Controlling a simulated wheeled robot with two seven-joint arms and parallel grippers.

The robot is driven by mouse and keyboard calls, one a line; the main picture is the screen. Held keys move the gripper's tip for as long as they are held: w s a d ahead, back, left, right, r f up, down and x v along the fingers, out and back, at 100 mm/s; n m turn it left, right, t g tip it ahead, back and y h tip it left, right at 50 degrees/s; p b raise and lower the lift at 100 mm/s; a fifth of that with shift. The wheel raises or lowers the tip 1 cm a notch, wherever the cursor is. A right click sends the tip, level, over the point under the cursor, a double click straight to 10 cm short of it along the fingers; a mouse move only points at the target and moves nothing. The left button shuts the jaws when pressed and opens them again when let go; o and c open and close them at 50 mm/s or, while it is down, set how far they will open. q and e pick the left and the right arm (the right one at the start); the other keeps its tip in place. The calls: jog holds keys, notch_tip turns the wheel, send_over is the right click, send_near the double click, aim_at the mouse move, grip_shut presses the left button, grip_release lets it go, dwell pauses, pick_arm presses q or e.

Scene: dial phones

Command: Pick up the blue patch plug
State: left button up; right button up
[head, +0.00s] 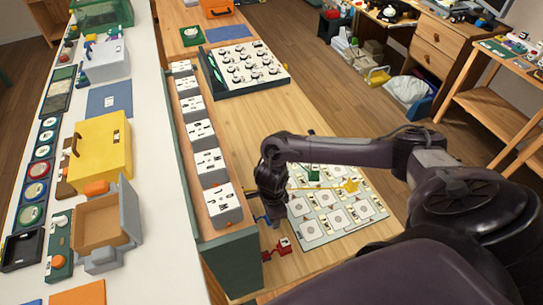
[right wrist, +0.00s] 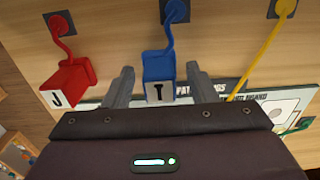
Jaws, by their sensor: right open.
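The blue patch plug (right wrist: 158,68) carries a white label with a dark letter and has a blue cord running up to a dark square socket plate. In the right wrist view it sits between the two grey fingers of my right gripper (right wrist: 158,78), which are apart with a gap on each side of it. In the head view my right gripper (head: 273,218) points down at the left edge of the white patch board (head: 307,232), and it mostly hides the blue plug. My left gripper is in neither view.
A red plug (right wrist: 67,84) labelled J lies left of the fingers, and shows in the head view (head: 277,249). A yellow cord (right wrist: 265,50) runs on the right. A green plug (head: 314,175) and a row of grey switch boxes (head: 208,168) are nearby.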

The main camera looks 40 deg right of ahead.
jog(key=c, duration=0.9)
jog(key=shift+r, duration=0.1)
